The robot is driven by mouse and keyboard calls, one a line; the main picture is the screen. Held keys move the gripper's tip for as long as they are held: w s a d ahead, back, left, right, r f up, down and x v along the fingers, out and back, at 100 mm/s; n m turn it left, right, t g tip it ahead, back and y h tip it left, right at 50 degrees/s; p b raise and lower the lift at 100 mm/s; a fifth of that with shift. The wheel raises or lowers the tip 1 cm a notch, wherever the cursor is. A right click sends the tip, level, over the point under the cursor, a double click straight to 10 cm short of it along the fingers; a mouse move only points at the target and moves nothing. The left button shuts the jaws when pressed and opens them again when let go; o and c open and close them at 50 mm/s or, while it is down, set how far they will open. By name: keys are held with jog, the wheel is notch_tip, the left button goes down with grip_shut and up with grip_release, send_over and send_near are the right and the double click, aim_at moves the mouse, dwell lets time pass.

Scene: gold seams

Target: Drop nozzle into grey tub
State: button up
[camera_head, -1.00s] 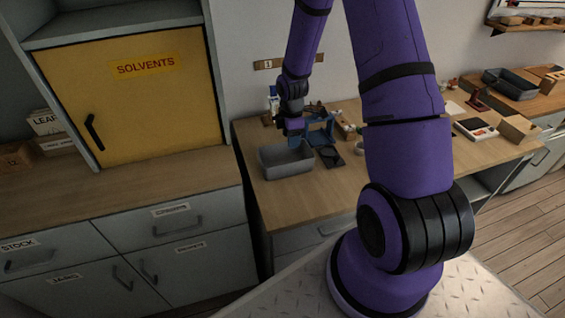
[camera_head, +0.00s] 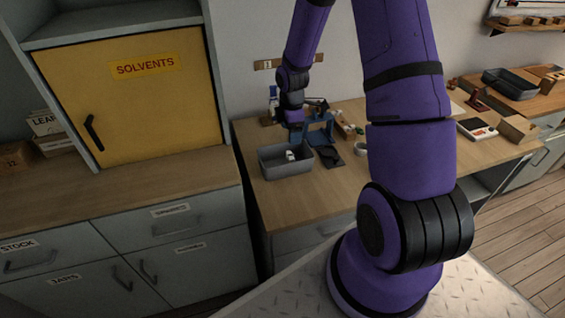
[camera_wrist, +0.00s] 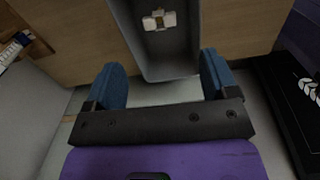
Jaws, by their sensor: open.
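The grey tub (camera_head: 272,171) stands on the wooden bench, and part of it shows in the wrist view (camera_wrist: 168,70). A small white piece with a yellowish middle, which looks like the nozzle (camera_wrist: 158,20), lies on the tub's floor. It also shows as a white spot inside the tub in the head view (camera_head: 291,155). My gripper (camera_wrist: 163,78) has its two blue fingers spread wide with nothing between them. In the head view my gripper (camera_head: 293,122) is above the tub's back edge, apart from the nozzle; its fingertips are hard to make out there.
A blue stand (camera_head: 319,130) and a dark flat pad (camera_head: 330,156) are close to the tub's right. The yellow solvents cabinet (camera_head: 140,95) rises at left. A second dark tub (camera_head: 510,83) is far right. The bench front right of the tub is clear.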

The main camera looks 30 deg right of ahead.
notch_tip(320, 180, up, 8)
dwell(0.4)
dwell(0.3)
jog(key=s+a+r+m+t, duration=0.1)
jog(key=s+a+r+m, duration=0.15)
jog(key=r, duration=0.45)
jog(key=s+a+r+m+t+h, duration=0.1)
jog(key=s+a+r+m, duration=0.1)
jog(key=s+a+r, duration=0.3)
jog(key=s+r+m+t, duration=0.1)
jog(key=s+r+m, duration=0.2)
jog(key=r, duration=0.5)
jog(key=s+a+r+m+t, duration=0.1)
jog(key=s+a+r+m, duration=0.1)
jog(key=s, duration=0.6)
jog(key=s+a+r+m+t+y, duration=0.1)
jog(key=s+a+r+m, duration=0.2)
jog(key=s, duration=0.5)
jog(key=shift+a+r+m, duration=0.3)
jog(key=shift+r+m, duration=0.55)
jog(key=shift+r, duration=0.35)
